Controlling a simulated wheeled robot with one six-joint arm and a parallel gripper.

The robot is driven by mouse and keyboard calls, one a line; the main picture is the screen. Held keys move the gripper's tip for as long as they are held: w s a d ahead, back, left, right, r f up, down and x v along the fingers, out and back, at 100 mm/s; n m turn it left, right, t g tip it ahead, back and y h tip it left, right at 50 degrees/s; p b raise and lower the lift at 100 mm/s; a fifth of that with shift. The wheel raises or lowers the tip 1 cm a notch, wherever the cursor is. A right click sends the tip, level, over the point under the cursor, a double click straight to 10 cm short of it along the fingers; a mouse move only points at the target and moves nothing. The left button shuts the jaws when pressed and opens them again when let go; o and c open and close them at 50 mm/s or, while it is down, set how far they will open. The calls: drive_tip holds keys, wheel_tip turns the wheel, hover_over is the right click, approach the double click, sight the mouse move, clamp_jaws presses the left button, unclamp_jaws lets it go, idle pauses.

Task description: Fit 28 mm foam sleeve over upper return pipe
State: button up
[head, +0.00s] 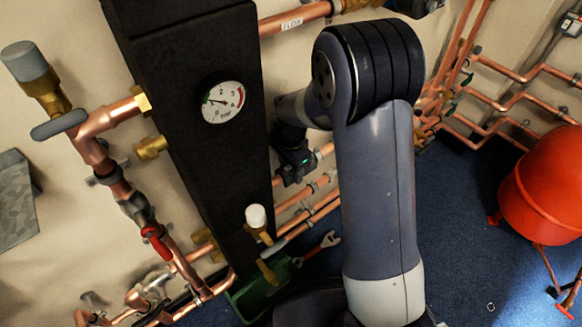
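My gripper (292,178) is small and dark in the head view, beside the right edge of the black casing and close to the copper pipes there. My own arm hides part of it. I cannot make out its fingers or whether they hold anything. Copper pipes (318,187) run out from the casing's right side behind my gripper. I cannot tell which one is the upper return pipe. A higher copper pipe (295,20) at the top carries a FLOW label. I cannot identify a foam sleeve in this view.
The tall black casing (205,130) carries a pressure gauge (223,102). Valves and copper pipework (108,175) stand at left. A green tray (253,298) and a red-handled wrench (322,248) lie low down. A red vessel (545,185) stands right; blue floor (455,240) is open before it.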

drive_tip(key=o, duration=0.5)
drive_tip(key=shift+c, duration=0.2)
drive_tip(key=shift+r, duration=0.1)
wheel_tip(320, 180, up, 11)
drive_tip(key=p, duration=0.3)
drive_tip(key=shift+f, duration=0.2)
wheel_tip(320, 180, down, 11)
drive_tip(key=b, duration=0.3)
drive_tip(key=shift+r, duration=0.3)
drive_tip(key=shift+r, duration=0.1)
